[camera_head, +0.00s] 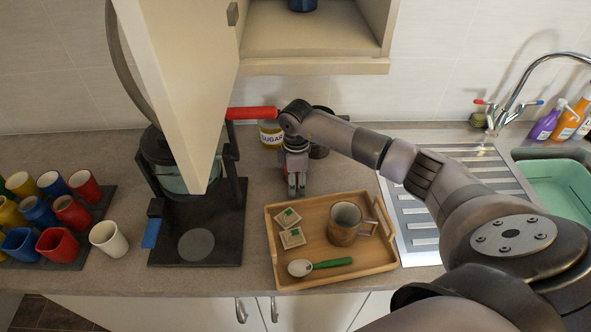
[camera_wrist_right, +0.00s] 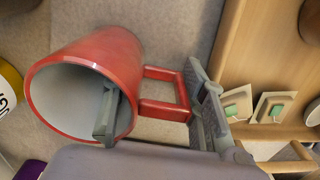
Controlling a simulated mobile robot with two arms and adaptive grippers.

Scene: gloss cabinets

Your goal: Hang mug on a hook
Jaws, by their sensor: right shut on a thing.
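A red mug (camera_wrist_right: 112,55) with a pale inside and a squared handle (camera_wrist_right: 165,92) is close up in the right wrist view. My right gripper (camera_head: 296,187) is shut on it: one finger is inside the mug's mouth and the other is out by the handle. The mug lies tilted, with its mouth towards the lower left of that view. No hook shows clearly in either view. My left gripper is not in view.
A wooden tray (camera_head: 374,262) holds a brown mug (camera_head: 344,224), teabags and a spoon. The open cabinet door (camera_head: 185,80) and black lever machine (camera_head: 213,252) stand left of my gripper. A sugar jar (camera_head: 270,137) is behind it. Several coloured mugs stand far left; the sink is right.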

